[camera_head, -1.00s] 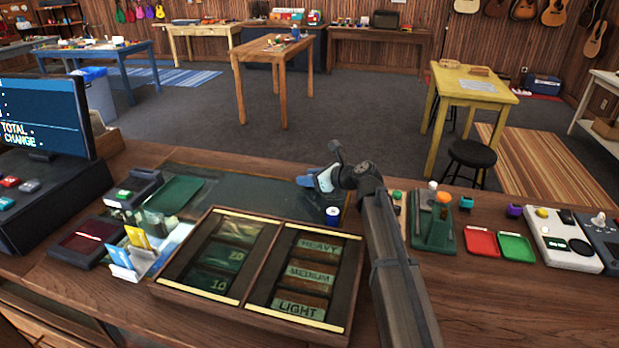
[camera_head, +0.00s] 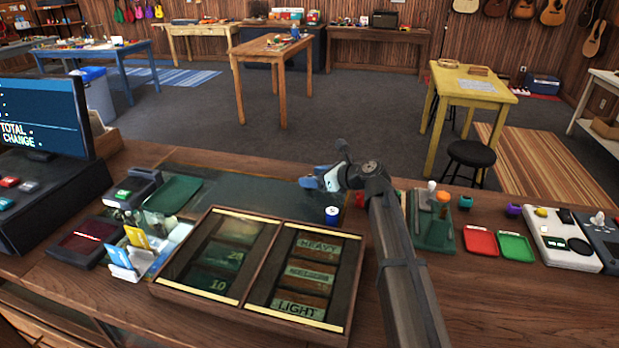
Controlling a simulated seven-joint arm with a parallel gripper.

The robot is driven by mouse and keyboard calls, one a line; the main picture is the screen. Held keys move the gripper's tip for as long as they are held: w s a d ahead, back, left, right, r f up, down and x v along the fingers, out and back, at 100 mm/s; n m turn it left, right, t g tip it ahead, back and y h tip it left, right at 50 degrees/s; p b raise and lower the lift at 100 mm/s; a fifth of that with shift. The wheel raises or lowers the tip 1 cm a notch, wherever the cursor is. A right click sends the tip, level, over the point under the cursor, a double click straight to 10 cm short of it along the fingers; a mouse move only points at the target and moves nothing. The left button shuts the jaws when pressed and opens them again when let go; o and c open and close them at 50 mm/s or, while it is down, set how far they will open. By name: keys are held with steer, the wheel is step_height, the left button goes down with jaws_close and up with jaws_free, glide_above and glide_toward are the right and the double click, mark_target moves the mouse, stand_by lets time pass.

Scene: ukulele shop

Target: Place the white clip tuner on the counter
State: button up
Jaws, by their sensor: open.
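My gripper (camera_head: 315,178) is over the back part of the counter (camera_head: 510,295), with its blue and white end pointing left. It is open. The gap between its fingers is too small to make out, and I see nothing clearly held there. I cannot pick out the white clip tuner with certainty; it may be hidden or too small to tell. A small blue can with a white top (camera_head: 332,215) stands on the counter just below my gripper in the picture, apart from it.
A wooden display case (camera_head: 258,262) with string packs lies in front. Card holder (camera_head: 128,262) and register screen (camera_head: 45,115) are at left. A green stand (camera_head: 434,232), red tray (camera_head: 480,241), green tray (camera_head: 516,246) and white pedal (camera_head: 562,240) are at right. Bare counter lies front right.

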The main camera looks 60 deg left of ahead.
steer(key=v, duration=0.9)
steer(key=shift+d+r, duration=0.15)
steer(key=shift+d, duration=0.1)
